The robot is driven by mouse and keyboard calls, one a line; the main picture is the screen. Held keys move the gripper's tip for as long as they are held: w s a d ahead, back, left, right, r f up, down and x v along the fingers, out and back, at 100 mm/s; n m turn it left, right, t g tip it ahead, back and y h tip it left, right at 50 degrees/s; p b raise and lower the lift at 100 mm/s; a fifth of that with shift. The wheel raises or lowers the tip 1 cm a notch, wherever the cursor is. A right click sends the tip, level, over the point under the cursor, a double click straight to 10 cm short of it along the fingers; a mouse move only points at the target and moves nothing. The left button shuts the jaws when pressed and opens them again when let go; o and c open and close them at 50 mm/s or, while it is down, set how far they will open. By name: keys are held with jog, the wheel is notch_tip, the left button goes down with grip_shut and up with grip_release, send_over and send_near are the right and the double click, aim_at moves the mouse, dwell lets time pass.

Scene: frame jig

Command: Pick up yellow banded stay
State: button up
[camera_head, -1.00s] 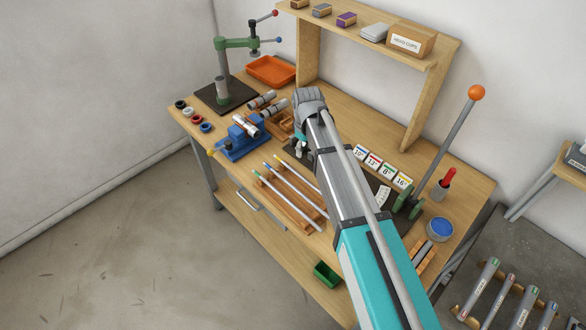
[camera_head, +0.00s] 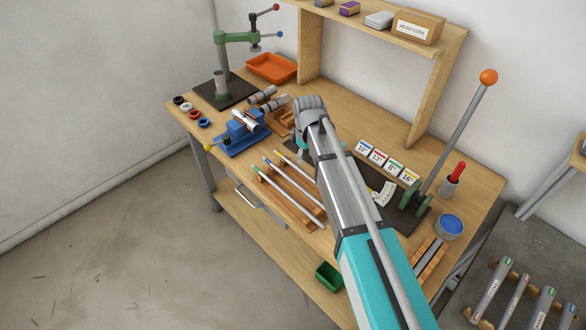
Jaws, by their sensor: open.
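Slim pale stays lie side by side on a wooden rack (camera_head: 291,190) at the front of the bench. Those I can make out have a green-ended stay (camera_head: 262,176), a reddish-ended stay (camera_head: 272,164) and a blue-ended stay (camera_head: 282,157). I cannot make out a yellow band on any of them; my arm covers the area to their right. My gripper (camera_head: 301,152) is open, mostly hidden under my wrist, over the bench just behind the far ends of the stays. I see nothing held in it.
A blue vise (camera_head: 241,139) and a wooden block with grey tubes stand left of my wrist. Number cards (camera_head: 388,161) and a green-based lever press with an orange knob (camera_head: 488,77) stand to the right. A shelf (camera_head: 430,95) rises behind.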

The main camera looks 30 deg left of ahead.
aim_at(305, 173)
jog(key=shift+f+b, duration=0.75)
jog(key=shift+f, duration=0.3)
jog(key=shift+f, duration=0.1)
jog(key=shift+s+d+f+b, duration=0.1)
jog(key=shift+s+f+b, duration=0.05)
jog(key=shift+f+b, duration=2.4)
jog(key=shift+c, duration=0.3)
grip_shut()
